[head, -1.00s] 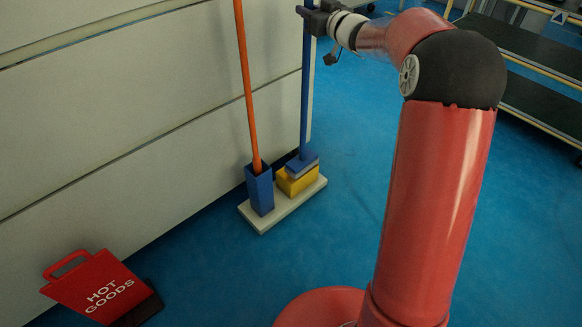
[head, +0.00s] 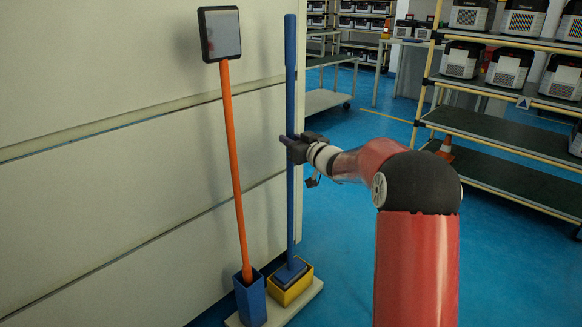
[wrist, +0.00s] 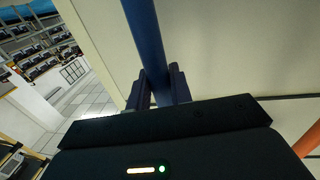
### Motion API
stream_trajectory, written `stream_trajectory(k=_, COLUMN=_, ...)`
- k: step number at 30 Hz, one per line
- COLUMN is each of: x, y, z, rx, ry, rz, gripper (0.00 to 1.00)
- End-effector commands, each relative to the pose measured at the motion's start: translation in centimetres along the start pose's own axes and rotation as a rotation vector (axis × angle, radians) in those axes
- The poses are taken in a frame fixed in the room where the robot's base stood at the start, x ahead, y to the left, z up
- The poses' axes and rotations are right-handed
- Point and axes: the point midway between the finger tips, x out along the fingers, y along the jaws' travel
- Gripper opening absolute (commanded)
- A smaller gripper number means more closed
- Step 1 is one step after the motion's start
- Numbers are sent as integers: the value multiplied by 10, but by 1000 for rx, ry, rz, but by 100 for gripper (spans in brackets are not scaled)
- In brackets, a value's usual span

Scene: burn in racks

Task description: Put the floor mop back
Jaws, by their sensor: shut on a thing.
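The floor mop has a long blue pole (head: 290,80) that stands nearly upright by the wall, and it also shows in the wrist view (wrist: 147,40). Its blue and grey head (head: 289,271) is at the bottom, within the rim of a yellow box (head: 293,294). How deep the head sits, and whether it touches the bottom, I cannot tell. My gripper (head: 289,140) is shut on the pole around its middle. In the wrist view its two fingers (wrist: 159,86) are on either side of the pole.
An orange-handled tool (head: 235,170) with a dark square pad on top leans in a blue holder (head: 251,300) to the left. Both holders stand on a pale base (head: 313,288) beside the wall (head: 100,200). Shelves with several machines (head: 509,67) stand at right. Blue floor (head: 345,220) lies open between.

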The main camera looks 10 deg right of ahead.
Motion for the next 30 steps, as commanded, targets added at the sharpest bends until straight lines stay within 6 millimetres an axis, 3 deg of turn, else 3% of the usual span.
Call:
stream_trajectory(k=5, x=0, y=0, z=12, rx=0, ry=3, rz=0, gripper=0)
stream_trajectory(k=15, x=0, y=0, z=62, rx=0, ry=3, rz=1, gripper=0)
stream_trajectory(k=29, x=0, y=0, z=70, rx=-1, ry=3, rz=0, gripper=0)
stream_trajectory(k=30, x=0, y=0, z=71, rx=-1, ry=0, rz=1, gripper=25)
